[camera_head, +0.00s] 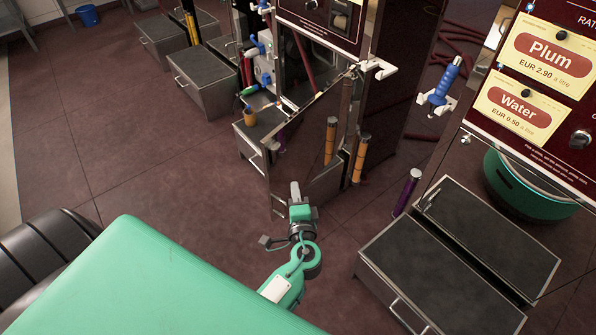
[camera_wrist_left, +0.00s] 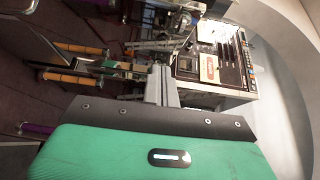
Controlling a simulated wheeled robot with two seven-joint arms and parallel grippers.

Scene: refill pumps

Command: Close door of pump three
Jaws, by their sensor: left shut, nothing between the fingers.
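A pump cabinet (camera_head: 325,22) stands at the top centre of the head view. Its shiny, mirror-like lower door (camera_head: 305,128) stands open, swung out toward me, with an orange cylinder showing in its surface. I cannot read a pump number on it. My left gripper (camera_head: 295,188) is shut and empty, close to the lower part of the door panel; I cannot tell whether it touches. In the left wrist view its closed fingers (camera_wrist_left: 161,85) point toward the pump area. My right gripper is in neither view.
A pump with Plum and Water labels (camera_head: 548,60) and a metal step box (camera_head: 410,262) stand at the right. A purple cylinder (camera_head: 408,190) and an orange cylinder (camera_head: 360,158) stand near the door. The floor (camera_head: 120,150) at the left is clear.

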